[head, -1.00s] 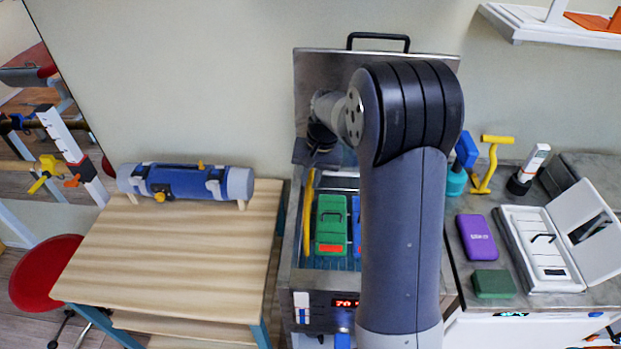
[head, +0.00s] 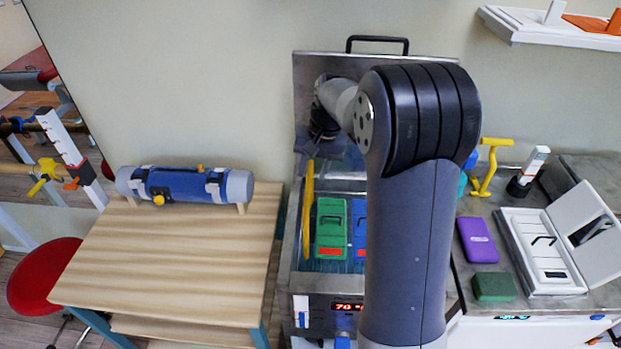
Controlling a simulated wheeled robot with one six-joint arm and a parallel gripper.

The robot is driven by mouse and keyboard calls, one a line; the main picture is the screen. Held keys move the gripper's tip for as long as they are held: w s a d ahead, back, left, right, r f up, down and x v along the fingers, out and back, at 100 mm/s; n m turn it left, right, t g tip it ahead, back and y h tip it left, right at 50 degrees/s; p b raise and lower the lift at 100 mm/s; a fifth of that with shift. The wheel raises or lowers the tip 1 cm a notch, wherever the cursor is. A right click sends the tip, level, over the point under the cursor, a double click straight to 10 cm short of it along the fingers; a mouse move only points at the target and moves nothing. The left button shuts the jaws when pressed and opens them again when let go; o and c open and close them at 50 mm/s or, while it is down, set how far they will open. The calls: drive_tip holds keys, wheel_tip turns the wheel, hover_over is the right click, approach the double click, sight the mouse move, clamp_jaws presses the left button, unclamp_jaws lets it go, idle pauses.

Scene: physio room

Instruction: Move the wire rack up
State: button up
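A steel tank (head: 283,272) stands open in the middle of the head view, its lid (head: 307,85) upright at the back. Inside it a green pack (head: 331,222) and a blue pack (head: 358,215) stand in bluish water. Thin metal bars that may be the wire rack (head: 342,184) show behind the packs, but my arm covers much of the tank. My gripper (head: 325,150) is dark and sits over the back left of the tank, in front of the lid. Its fingertips are too small and dark to tell if they hold anything.
A yellow curved bar (head: 308,210) stands along the tank's left inner side. A wooden table (head: 185,265) with a blue roll (head: 187,185) is at left. The right counter holds a purple case (head: 477,240), a green block (head: 493,287) and an open white case (head: 540,252).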

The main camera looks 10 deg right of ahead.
sight(310, 186)
wheel_tip(310, 186, up, 7)
drive_tip(key=d, duration=0.1)
drive_tip(key=shift+s+d+b, duration=0.15)
drive_tip(key=shift+s+b, duration=0.1)
drive_tip(key=shift+b, duration=0.05)
drive_tip(key=f, duration=0.3)
drive_tip(key=a+f, duration=0.1)
drive_tip(key=f, duration=0.3)
drive_tip(key=a+f+p, duration=0.1)
drive_tip(key=f, duration=0.3)
drive_tip(key=shift+w+f, duration=0.2)
drive_tip(key=shift+w, duration=0.15)
drive_tip(key=shift+f+b, duration=0.35)
drive_tip(key=shift+f, duration=0.3)
drive_tip(key=shift+r, duration=0.15)
